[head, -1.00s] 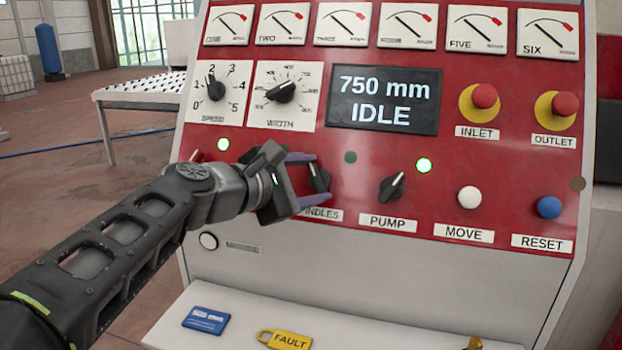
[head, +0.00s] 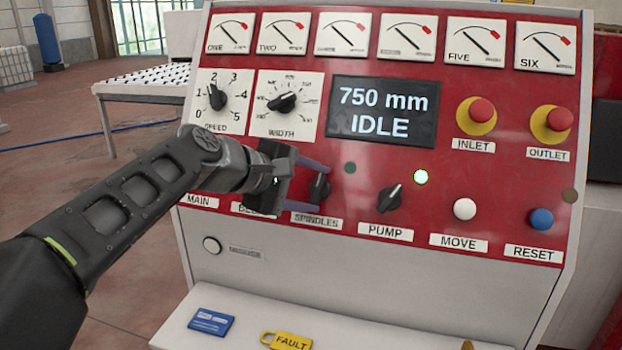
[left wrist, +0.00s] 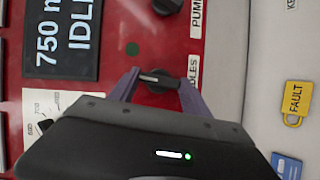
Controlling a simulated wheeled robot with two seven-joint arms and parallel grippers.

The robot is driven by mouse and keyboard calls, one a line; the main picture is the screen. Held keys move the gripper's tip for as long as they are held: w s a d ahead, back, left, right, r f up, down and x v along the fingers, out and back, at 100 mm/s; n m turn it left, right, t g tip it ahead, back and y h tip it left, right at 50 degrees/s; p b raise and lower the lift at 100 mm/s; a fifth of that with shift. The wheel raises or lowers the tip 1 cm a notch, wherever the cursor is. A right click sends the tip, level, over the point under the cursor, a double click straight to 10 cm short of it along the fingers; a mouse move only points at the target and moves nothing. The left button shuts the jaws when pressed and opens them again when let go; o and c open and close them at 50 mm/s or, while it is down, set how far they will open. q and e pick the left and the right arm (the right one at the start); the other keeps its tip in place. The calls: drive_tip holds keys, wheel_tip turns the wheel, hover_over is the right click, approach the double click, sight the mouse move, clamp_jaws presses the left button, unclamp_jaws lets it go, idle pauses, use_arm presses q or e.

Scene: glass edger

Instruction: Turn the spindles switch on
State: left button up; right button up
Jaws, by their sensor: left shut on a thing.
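The spindles switch (head: 319,188) is a black rotary knob on the red panel, above its SPINDLES label (head: 316,221). A dark, unlit lamp (head: 350,168) sits to its upper right. My left gripper (head: 314,187) has its purple fingers on either side of the knob and is shut on it. In the left wrist view the knob (left wrist: 158,80) shows between the two fingertips (left wrist: 158,88). In the head view its pointer looks near upright. My right gripper is not in view.
The display (head: 383,111) reads 750 mm IDLE. A white move button (head: 465,209) and blue reset button (head: 541,219) lie further right. A yellow FAULT tag (head: 287,341) lies on the shelf below.

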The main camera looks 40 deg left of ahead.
use_arm(q)
drive_tip(key=m+g+p, duration=0.1)
drive_tip(key=m, duration=0.1)
drive_tip(key=shift+w+r+m, duration=0.1)
drive_tip(key=shift+r+m, duration=0.05)
drive_tip(key=shift+m, duration=0.25)
drive_tip(key=shift+m+g+p, duration=0.4)
drive_tip(key=shift+m+p, duration=0.1)
drive_tip(key=shift+m, duration=0.1)
drive_tip(key=o, duration=1.4)
drive_tip(key=b+v, duration=0.1)
drive_tip(key=v, duration=0.6)
drive_tip(key=shift+s+d+r, duration=0.15)
drive_tip(key=shift+s+r, duration=0.05)
drive_tip(key=shift+s, duration=0.15)
